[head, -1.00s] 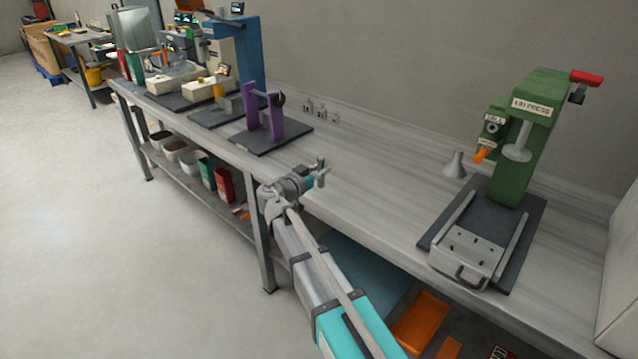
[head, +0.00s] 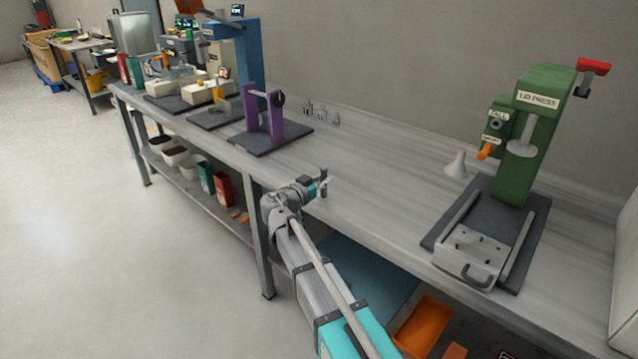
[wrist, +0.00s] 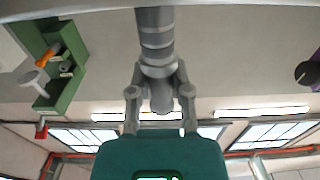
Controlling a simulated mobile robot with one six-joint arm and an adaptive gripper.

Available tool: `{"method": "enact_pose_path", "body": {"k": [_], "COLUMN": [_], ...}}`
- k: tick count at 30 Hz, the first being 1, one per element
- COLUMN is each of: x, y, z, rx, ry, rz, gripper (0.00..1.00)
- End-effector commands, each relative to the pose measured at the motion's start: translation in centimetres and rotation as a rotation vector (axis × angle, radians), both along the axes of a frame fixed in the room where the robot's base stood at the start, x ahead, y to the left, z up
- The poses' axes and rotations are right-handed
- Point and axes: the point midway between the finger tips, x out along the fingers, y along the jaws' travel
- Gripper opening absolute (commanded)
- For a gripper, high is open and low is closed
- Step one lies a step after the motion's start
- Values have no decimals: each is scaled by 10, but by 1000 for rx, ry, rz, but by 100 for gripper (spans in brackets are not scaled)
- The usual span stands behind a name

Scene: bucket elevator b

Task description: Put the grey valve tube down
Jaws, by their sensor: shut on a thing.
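The grey valve tube (wrist: 156,38) is clamped between the two fingers of my gripper (wrist: 159,92) in the wrist view. It has ringed bands along its length and runs away from the fingers toward the picture's top. In the head view the tube (head: 323,177) is a small, roughly upright grey piece at the end of my gripper (head: 316,188). The gripper is over the front part of the workbench (head: 375,205), in a clear stretch. I cannot tell whether the tube's lower end touches the bench top.
The green lid press (head: 527,135) stands to the right on a dark base, with a grey funnel (head: 456,164) beside it. A purple stand (head: 264,120) is to the left. Small grey parts (head: 320,111) lie near the wall. The bench between stand and press is mostly bare.

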Motion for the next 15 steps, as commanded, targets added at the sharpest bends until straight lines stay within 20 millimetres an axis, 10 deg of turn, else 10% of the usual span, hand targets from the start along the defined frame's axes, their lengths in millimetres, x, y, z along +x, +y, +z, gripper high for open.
{"method": "enact_pose_path", "body": {"k": [11,12,15], "x": [0,0,0], "y": [0,0,0], "z": [-3,-3,-2], "rx": [-1,0,0], "ry": [-1,0,0], "rz": [0,0,0], "gripper": [0,28,46]}}
